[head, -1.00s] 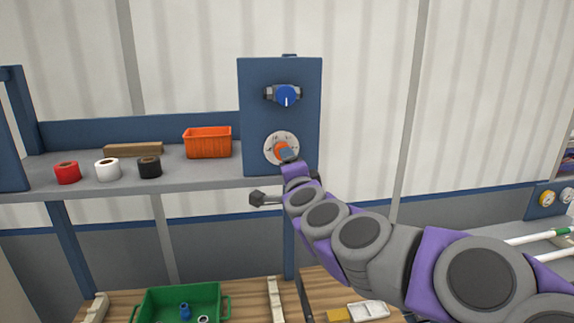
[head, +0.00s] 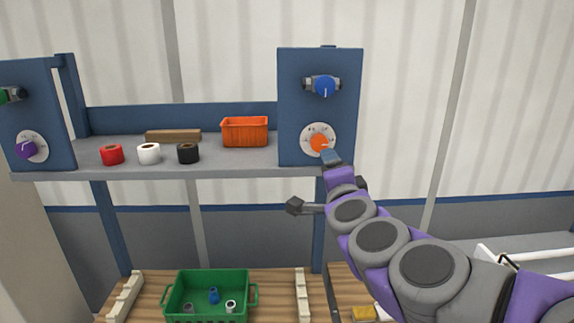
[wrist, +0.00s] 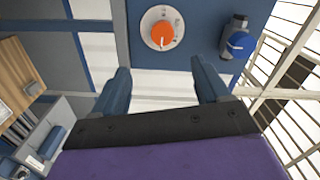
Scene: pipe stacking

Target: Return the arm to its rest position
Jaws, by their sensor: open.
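My gripper (head: 331,158) is raised in front of the lower part of the right blue panel (head: 290,110). In the wrist view my gripper (wrist: 160,85) has its two blue fingers wide apart with nothing between them. The orange knob (head: 319,143) on its white dial shows just above the fingertips in the head view. In the wrist view the orange knob (wrist: 162,33) lies beyond the fingers, with a visible space between. The blue valve handle (head: 325,86) is higher on the same panel. My arm reaches in from the lower right.
A shelf (head: 230,165) holds red (head: 112,155), white (head: 149,153) and black (head: 188,152) rolls and an orange bin (head: 245,131). A left panel (head: 40,95) carries a purple knob (head: 26,149). A green crate (head: 207,274) with small pipe pieces is on the wooden table below.

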